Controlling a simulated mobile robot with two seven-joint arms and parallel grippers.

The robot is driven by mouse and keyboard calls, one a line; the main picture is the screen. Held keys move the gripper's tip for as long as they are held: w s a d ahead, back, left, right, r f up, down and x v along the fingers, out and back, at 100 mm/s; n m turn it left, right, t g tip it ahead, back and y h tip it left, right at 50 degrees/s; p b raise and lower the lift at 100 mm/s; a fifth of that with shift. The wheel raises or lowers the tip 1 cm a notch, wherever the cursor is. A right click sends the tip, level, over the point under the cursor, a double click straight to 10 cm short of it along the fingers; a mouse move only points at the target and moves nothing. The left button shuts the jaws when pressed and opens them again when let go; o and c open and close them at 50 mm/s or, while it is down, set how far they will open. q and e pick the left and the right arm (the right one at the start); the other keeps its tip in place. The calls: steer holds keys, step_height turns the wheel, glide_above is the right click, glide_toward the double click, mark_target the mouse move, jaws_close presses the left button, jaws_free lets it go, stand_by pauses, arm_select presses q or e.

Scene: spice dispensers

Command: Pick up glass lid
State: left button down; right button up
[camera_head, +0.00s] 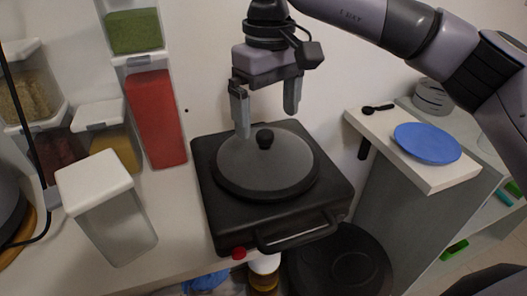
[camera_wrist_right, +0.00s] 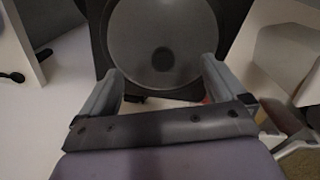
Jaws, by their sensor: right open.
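The round glass lid (camera_head: 238,163) with a dark knob (camera_head: 264,138) lies on top of the black cooker (camera_head: 205,200). In the right wrist view the lid (camera_wrist_right: 140,35) is ahead of the fingers, with its knob (camera_wrist_right: 163,58) between their lines. My right gripper (camera_head: 268,122) is open and empty. Its fingers point down above the lid and behind the knob, apart from the knob as far as I can see. My left gripper is not in view.
Spice dispensers stand to the left, including a red one (camera_head: 156,118) and a clear one with a white lid (camera_head: 120,228). A blue plate (camera_head: 427,143) and a black spoon (camera_head: 377,108) lie on the right shelf (camera_head: 440,178). A black handle (camera_head: 298,236) sticks out at the cooker's front.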

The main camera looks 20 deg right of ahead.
mark_target(265, 133)
steer(key=f, duration=0.4)
steer(key=shift+a+f, duration=0.2)
steer(key=shift+f, duration=0.15)
jaws_close()
